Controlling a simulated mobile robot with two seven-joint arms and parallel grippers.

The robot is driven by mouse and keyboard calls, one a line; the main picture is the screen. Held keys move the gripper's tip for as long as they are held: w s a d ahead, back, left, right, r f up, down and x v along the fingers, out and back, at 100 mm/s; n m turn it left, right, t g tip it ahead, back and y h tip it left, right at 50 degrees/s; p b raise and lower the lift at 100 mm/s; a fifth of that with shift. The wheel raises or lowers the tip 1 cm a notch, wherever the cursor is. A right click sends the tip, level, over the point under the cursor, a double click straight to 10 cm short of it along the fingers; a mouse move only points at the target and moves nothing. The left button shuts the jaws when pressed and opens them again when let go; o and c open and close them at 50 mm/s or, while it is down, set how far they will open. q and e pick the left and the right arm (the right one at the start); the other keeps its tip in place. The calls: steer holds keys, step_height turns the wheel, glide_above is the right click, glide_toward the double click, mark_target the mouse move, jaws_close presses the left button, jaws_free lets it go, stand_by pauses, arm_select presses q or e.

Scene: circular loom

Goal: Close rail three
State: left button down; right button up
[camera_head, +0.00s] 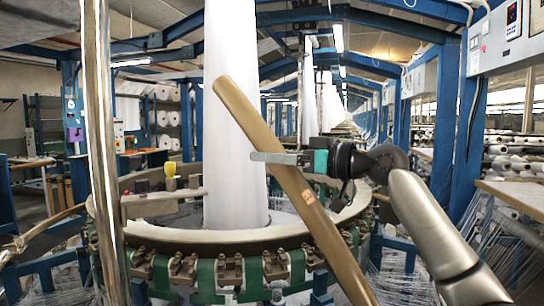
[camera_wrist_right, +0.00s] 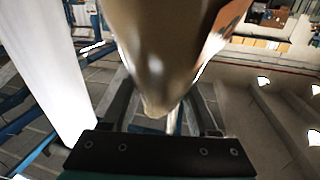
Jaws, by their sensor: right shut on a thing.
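A tan bar-like rail (camera_head: 305,200) runs at a slant across the head view, from upper left to lower right, in front of the loom. My right gripper (camera_head: 277,158) is shut on it along its upper part. In the right wrist view the rail (camera_wrist_right: 165,50) looks wide and shiny and passes between the two fingers (camera_wrist_right: 158,115). A second, metallic rail (camera_head: 102,160) stands nearly upright at the left of the head view. I cannot tell which rail is number three. My left gripper is not in view.
The circular loom (camera_head: 220,240) has a pale ring with clamps and green bands. A white fabric tube (camera_head: 232,120) rises from its middle, close behind the tan rail. A blue post (camera_head: 468,130) and a table (camera_head: 515,195) stand at the right.

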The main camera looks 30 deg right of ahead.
jaws_close()
stand_by(0.3)
